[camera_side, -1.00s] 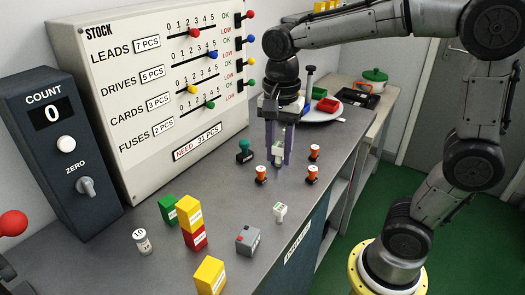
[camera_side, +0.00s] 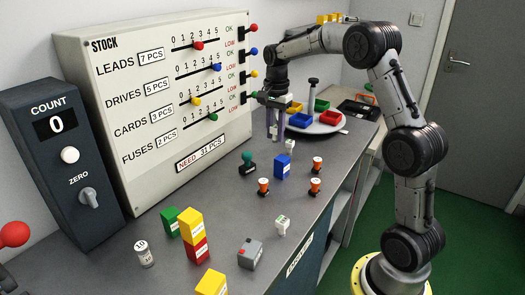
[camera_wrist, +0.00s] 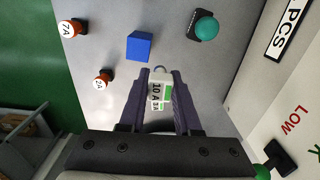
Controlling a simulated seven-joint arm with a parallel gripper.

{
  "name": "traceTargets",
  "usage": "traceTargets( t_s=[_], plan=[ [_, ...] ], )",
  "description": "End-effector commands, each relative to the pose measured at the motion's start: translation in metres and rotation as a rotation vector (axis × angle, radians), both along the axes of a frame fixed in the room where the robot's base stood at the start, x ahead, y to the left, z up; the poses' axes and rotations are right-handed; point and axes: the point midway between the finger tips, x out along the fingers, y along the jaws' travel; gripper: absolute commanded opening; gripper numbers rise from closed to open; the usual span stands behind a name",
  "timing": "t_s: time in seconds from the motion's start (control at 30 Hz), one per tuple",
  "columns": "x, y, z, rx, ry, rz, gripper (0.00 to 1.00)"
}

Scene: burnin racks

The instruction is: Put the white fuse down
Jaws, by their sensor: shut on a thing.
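My gripper (camera_wrist: 160,76) has a white fuse (camera_wrist: 159,94) between its two purple fingers in the wrist view. The fuse has a green mark and a "10 A" label. In the side view my gripper (camera_side: 275,137) points down over the far part of the bench, beyond a blue block (camera_side: 282,166). The gap between fuse and bench is unclear. Another white piece with green on it (camera_side: 282,225) stands on the near bench.
The blue block (camera_wrist: 139,46), a teal-knobbed stamp (camera_side: 248,163) and orange reels (camera_side: 315,187) stand near the gripper. The stock panel (camera_side: 150,110) rises at the left. A plate (camera_side: 325,126) with coloured trays lies beyond. Bare bench (camera_side: 225,190) lies left of the reels.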

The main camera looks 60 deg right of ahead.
Motion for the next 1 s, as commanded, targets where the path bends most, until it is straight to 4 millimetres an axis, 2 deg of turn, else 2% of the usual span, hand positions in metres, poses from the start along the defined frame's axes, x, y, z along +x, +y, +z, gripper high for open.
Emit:
traceTargets(
  t_s=[0.1, 0.2, 0.4, 0.67, 0.87, 1.0],
  plan=[
    [0.023, -0.01, -0.013, 0.001, 0.002, 0.0, 0.0],
    [0.036, -0.016, -0.033, 0.002, 0.004, 0.0, 0.0],
    [0.055, -0.025, -0.057, 0.001, 0.001, 0.0, 0.0],
    [0.066, -0.029, -0.071, 0.0, 0.001, 0.0, 0.0],
    [0.065, -0.029, -0.098, 0.001, 0.002, 0.0, 0.0],
    [0.065, -0.029, -0.099, 0.0, 0.0, 0.0, 0.0]
  ],
)
